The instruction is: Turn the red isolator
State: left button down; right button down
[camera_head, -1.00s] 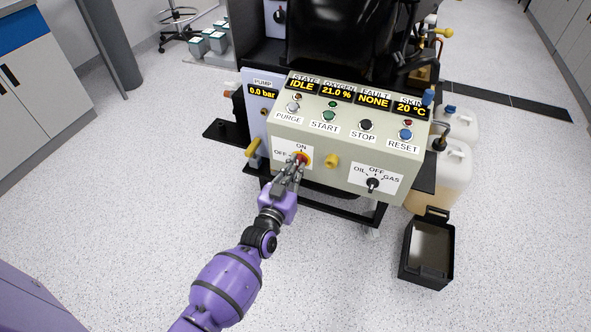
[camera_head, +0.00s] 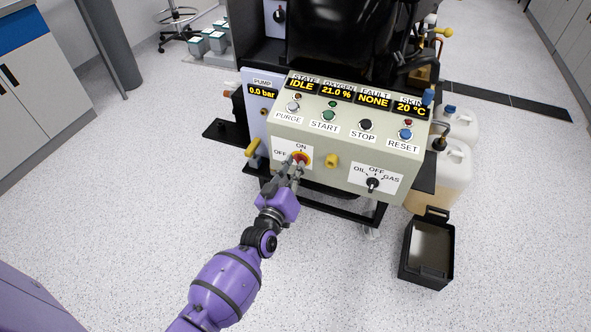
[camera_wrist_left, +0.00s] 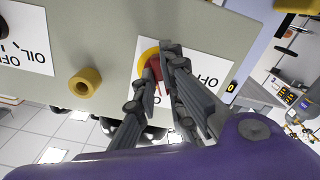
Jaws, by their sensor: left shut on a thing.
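The red isolator (camera_head: 301,158) is a red knob on a yellow disc, on a white OFF/ON label at the lower left of the control box's front. My left gripper (camera_head: 297,172) is at it from the front, with its fingers shut on the knob. In the left wrist view the red isolator (camera_wrist_left: 154,68) shows between the fingers of the gripper (camera_wrist_left: 162,72), with part of the yellow disc behind. The fingers hide much of the knob, so I cannot tell its exact angle. My right gripper is not in view.
The control box (camera_head: 345,140) has a yellow knob (camera_head: 331,161) and a black OIL/OFF/GAS selector (camera_head: 373,184) right of the isolator. Displays read IDLE, 21.0 %, NONE and 20 °C. A black open bin (camera_head: 427,250) stands on the floor at right. The floor in front is clear.

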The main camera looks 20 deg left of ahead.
pick_arm(q)
jog(key=shift+d+n+b, duration=0.1)
jog(key=shift+n+b, duration=1.1)
jog(key=shift+n, duration=5.1)
jog(key=c, duration=1.8)
grip_release()
jog(key=shift+r, duration=0.1)
jog(key=shift+s, duration=0.1)
